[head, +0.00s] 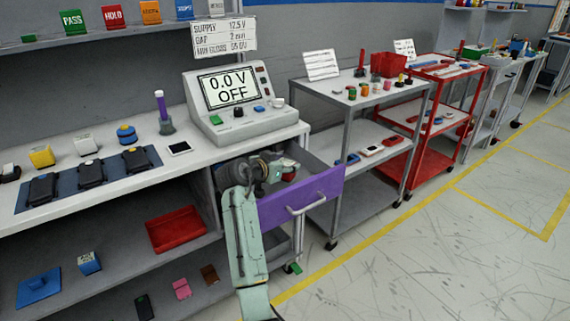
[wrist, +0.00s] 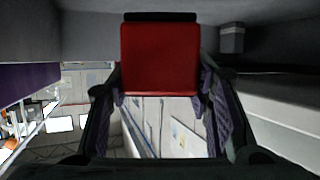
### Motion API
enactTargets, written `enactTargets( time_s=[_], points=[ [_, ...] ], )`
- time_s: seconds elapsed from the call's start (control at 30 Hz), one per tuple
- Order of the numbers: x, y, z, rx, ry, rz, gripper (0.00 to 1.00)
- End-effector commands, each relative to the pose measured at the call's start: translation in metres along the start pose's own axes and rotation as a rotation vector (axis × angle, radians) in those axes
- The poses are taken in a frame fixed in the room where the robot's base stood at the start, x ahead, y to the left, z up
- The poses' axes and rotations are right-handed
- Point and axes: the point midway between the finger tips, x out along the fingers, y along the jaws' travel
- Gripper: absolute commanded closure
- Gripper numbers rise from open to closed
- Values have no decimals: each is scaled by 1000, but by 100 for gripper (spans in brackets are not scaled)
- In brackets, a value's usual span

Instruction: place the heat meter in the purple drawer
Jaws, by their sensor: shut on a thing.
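The purple drawer (head: 301,195) is pulled open below the white bench, with its silver handle facing out. Its front also shows at the left edge of the wrist view (wrist: 18,82). My gripper (head: 282,169) is at the drawer opening, between the bench front and the purple panel. In the wrist view my gripper (wrist: 160,88) is shut on a red, box-shaped thing with a dark far edge, taken to be the heat meter (wrist: 160,58). A little red shows at the fingers in the head view (head: 289,176). The drawer floor is largely hidden by my arm.
A power supply reading "0.0 V OFF" (head: 240,102) stands on the bench just above the drawer. A red tray (head: 175,229) lies on the shelf below, left of my arm. A grey cart (head: 340,98) stands right of the drawer.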

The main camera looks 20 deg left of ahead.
Motion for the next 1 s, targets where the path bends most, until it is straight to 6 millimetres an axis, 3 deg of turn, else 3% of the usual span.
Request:
enactTargets(
  time_s=[0.77,0.8,1.0],
  points=[
    [6,0,15,2,2,-2,86],
    [6,0,15,1,1,-1,53],
    [6,0,15,1,1,-1,39]
  ],
)
